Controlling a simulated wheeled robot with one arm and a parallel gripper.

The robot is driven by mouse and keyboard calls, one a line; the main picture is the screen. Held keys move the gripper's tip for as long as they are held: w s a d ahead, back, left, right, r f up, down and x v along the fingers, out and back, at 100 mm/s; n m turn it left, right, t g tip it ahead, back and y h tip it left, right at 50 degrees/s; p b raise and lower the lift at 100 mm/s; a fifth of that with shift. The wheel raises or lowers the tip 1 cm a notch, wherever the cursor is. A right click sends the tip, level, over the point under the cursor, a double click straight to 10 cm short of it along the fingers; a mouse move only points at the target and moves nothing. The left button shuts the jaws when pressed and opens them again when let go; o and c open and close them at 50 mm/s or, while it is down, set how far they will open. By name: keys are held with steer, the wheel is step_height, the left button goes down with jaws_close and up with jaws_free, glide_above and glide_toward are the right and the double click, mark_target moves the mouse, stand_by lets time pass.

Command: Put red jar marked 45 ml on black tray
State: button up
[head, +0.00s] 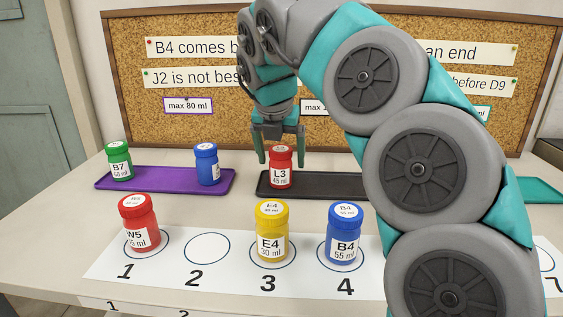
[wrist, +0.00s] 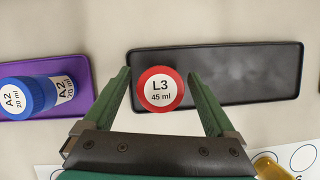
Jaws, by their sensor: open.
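The red jar marked L3, 45 ml (head: 280,172) stands upright on the left end of the black tray (head: 335,184). In the wrist view its round white-topped lid (wrist: 160,90) lies between my fingers, over the left end of the tray (wrist: 250,72). My gripper (head: 281,157) points down from above and is open. Its two green fingers (wrist: 158,73) are spread on either side of the lid, with a visible gap on each side. I cannot tell how far down the jar the fingertips reach.
A purple tray (head: 130,180) at left holds green jar B7 (head: 119,164) and blue jar A2 (head: 207,165). On the numbered white strip (head: 210,275) stand red W5 (head: 139,224), yellow E4 (head: 271,235) and blue B4 (head: 343,238). Circle 2 is empty. A corkboard (head: 180,125) stands behind.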

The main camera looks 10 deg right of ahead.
steer(key=v, duration=1)
